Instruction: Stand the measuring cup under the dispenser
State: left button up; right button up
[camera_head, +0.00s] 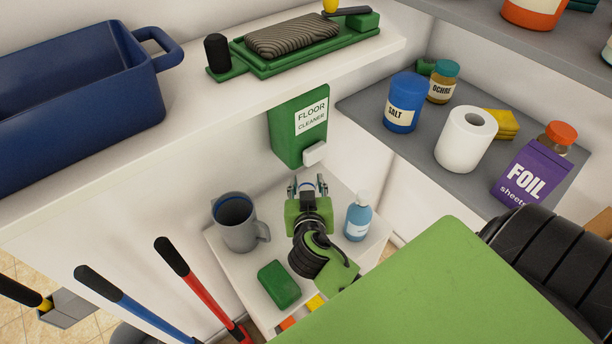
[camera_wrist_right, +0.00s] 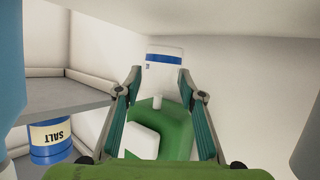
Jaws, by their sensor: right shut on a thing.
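The green floor cleaner dispenser (camera_head: 298,128) with a white lever (camera_head: 315,153) hangs on the wall below the upper shelf; it also shows in the right wrist view (camera_wrist_right: 178,132). My right gripper (camera_head: 308,186) is just below it, over the small white stand (camera_head: 228,265). It is shut on the measuring cup, which is white with a blue band in the right wrist view (camera_wrist_right: 163,77). In the head view the gripper hides most of the cup. I cannot tell whether the cup touches the stand. My left gripper is not in view.
A grey mug (camera_head: 237,222) stands left of the gripper, and a blue bottle (camera_head: 358,216) stands close on its right. A green block (camera_head: 279,285) lies at the front of the stand. A grey shelf (camera_head: 365,104) at right holds jars and a paper roll.

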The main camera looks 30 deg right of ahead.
aim_at(307, 183)
jog(key=w+d, duration=0.2)
jog(key=w, duration=0.1)
jog(key=shift+w, duration=0.15)
jog(key=shift+f+b, duration=1.65)
jog(key=shift+f, duration=0.35)
jog(key=o, duration=0.8)
jog(key=shift+r, duration=0.1)
jog(key=shift+r+p, duration=0.25)
jog(key=shift+p, duration=0.1)
jog(key=b+v, duration=0.2)
jog(key=v, duration=0.8)
jog(key=shift+s+a, duration=0.25)
jog(key=shift+s+a+r, duration=0.3)
jog(key=shift+s+r, duration=0.1)
jog(key=shift+s, duration=0.1)
